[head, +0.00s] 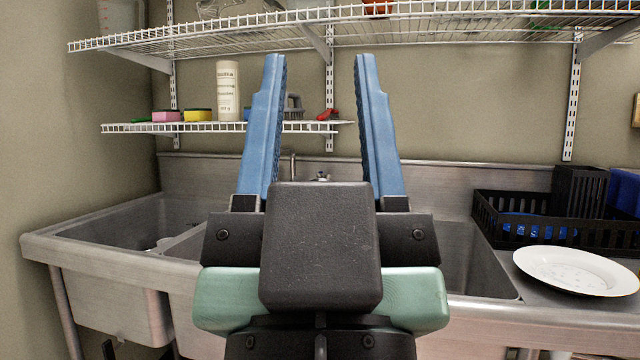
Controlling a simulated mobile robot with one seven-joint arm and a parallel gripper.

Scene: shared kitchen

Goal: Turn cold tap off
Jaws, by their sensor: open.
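My gripper (320,80) is raised in the middle of the head view, with its two blue fingers spread wide and nothing between them. Between and beyond the fingers, low at the back of the steel sink, a small part of the tap (321,177) shows, with a thin upright pipe (292,165) to its left. My gripper's body hides most of the tap, so I cannot tell the cold handle from the hot one or how it is turned. The fingers are apart from the tap. No running water is visible.
The steel sink (95,250) spans the front. A white plate (576,271) and a black rack (485,213) are on the right drainboard. A wire shelf (120,128) with sponges and a white bottle (228,90) is behind the fingers. A longer wire shelf (450,32) hangs above.

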